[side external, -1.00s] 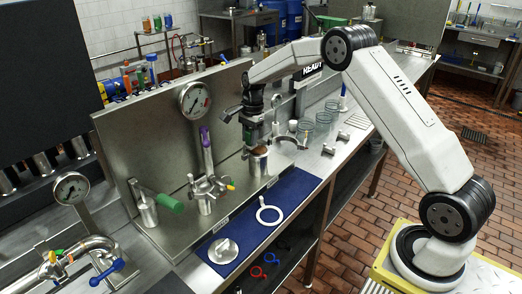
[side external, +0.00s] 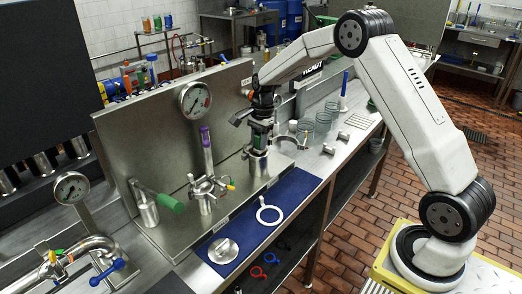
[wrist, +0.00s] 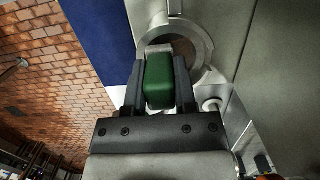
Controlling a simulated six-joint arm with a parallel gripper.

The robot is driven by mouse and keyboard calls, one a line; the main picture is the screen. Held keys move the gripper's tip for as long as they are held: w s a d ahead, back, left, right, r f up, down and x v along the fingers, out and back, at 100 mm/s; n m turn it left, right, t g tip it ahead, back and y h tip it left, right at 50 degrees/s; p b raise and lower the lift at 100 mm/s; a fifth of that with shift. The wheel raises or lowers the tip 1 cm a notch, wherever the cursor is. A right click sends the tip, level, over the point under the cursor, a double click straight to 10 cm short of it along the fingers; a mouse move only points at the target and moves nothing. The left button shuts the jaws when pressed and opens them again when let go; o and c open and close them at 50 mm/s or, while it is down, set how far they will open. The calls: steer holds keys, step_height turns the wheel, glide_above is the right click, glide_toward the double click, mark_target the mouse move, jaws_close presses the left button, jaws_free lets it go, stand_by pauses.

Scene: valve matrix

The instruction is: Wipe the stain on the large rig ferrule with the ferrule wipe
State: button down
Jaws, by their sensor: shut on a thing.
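The large rig ferrule (side external: 256,165) is a short upright metal cylinder on the bench at the foot of the steel backboard. Its round rim (wrist: 205,45) shows at the top of the wrist view. My gripper (wrist: 160,85) is shut on a green block, which I take to be the ferrule wipe (wrist: 159,82), with a pale grey part at its far end. In the side view my gripper (side external: 259,143) points down right over the ferrule's mouth. The wipe's end is at or just inside the rim; I cannot tell whether it touches. The stain is hidden.
Glass beakers (side external: 323,121) stand to the right.

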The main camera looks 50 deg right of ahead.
steer(key=shift+s, duration=1.2)
steer(key=shift+r, duration=2.95)
steer(key=shift+r, duration=1.5)
steer(key=shift+f, duration=0.2)
steer(key=shift+d+f, duration=0.2)
steer(key=shift+f, duration=0.95)
steer(key=shift+d+f, duration=0.15)
steer(key=shift+f, duration=1)
steer(key=shift+d+f, duration=0.2)
steer(key=shift+f, duration=0.95)
steer(key=shift+f, duration=1)
steer(key=shift+w, duration=0.1)
